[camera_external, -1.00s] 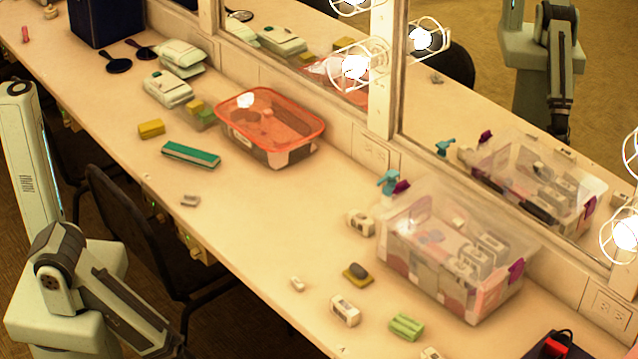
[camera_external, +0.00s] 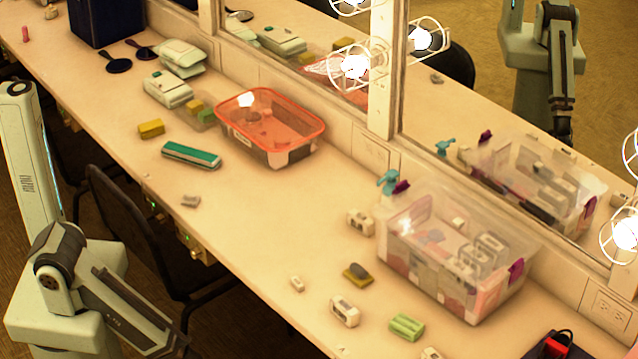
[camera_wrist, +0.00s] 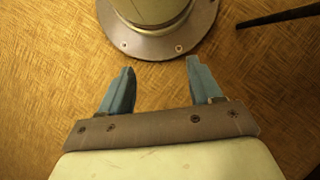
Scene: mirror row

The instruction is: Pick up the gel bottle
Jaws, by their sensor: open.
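No thing in view can be surely told as the gel bottle. A teal trigger-topped bottle (camera_external: 388,182) stands behind the clear plastic box (camera_external: 440,270) near the mirror in the external view; its lower part is hidden. Small pale packs and bottles show blurred through the box walls. My gripper (camera_wrist: 160,68) is open and empty in the wrist view, with its two blue-grey fingers apart above the brown floor. In the external view my arm is at the lower left, off the counter's front edge, and my gripper cannot be made out there.
An orange-rimmed tub (camera_external: 235,103) stands mid-counter. A teal-green block (camera_external: 191,155), yellow sponge (camera_external: 151,128), white bar (camera_external: 345,311) and green sponge (camera_external: 407,327) lie around. A dark chair (camera_external: 120,215) stands before the counter. The counter between tub and box is mostly clear.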

